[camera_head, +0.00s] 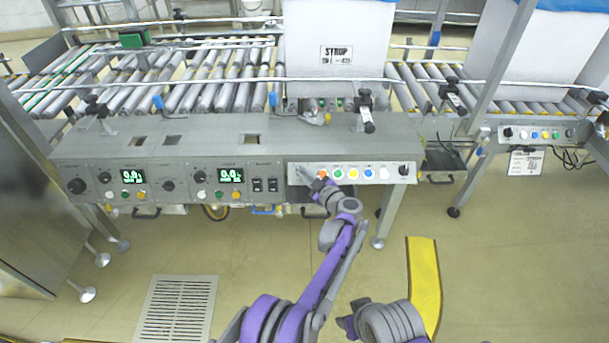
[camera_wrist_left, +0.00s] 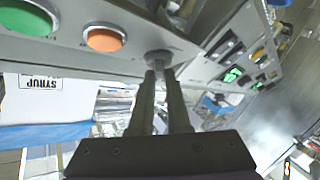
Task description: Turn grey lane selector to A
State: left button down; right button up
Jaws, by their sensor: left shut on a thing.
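The grey lane selector (camera_wrist_left: 158,58) is a small round knob beside the orange button (camera_wrist_left: 104,39) in the left wrist view. My left gripper (camera_wrist_left: 161,74) is shut on it, with both fingertips at the knob. In the head view my left gripper (camera_head: 303,172) reaches the left end of the white control panel (camera_head: 330,182), and its fingers hide the selector there. Its lane marks and pointer direction cannot be read. My right gripper is not in view; only part of that arm shows at the bottom.
A grey console (camera_head: 155,155) with displays and knobs adjoins on the left. The floor (camera_head: 480,270) in front is open.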

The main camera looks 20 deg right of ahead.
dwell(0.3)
pick_arm(q)
jog(key=c, duration=0.9)
grip_release()
jog(key=shift+s, duration=0.1)
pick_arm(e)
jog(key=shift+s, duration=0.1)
